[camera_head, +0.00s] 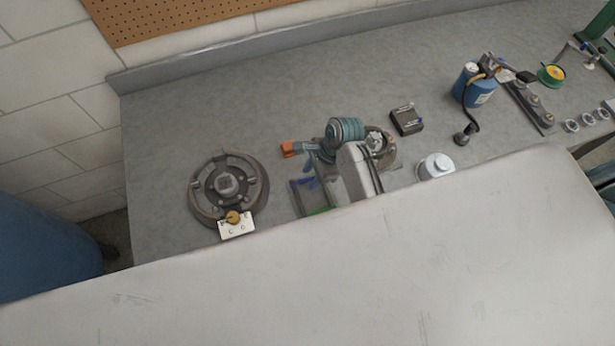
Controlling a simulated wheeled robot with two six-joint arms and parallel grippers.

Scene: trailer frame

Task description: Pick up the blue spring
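My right gripper (309,151) shows small near the middle of the bench, beside the teal wrist joint and pale link of my arm. Its fingers are too small and too crowded to tell whether they are open or shut. A small blue piece (301,183) lies at a dark-edged tray (299,203) just below the gripper. It may be the blue spring, but its coils cannot be made out. A green piece (318,210) shows at the tray's lower edge. The arm and the pale surface in front hide part of the tray. My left gripper is not in view.
A round brake drum assembly (228,186) sits left on the grey bench (280,90). An orange block (288,149) is beside the gripper. A black box (407,119), white container (436,166) and blue gas canister (473,86) stand right. A large pale surface (330,270) fills the foreground.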

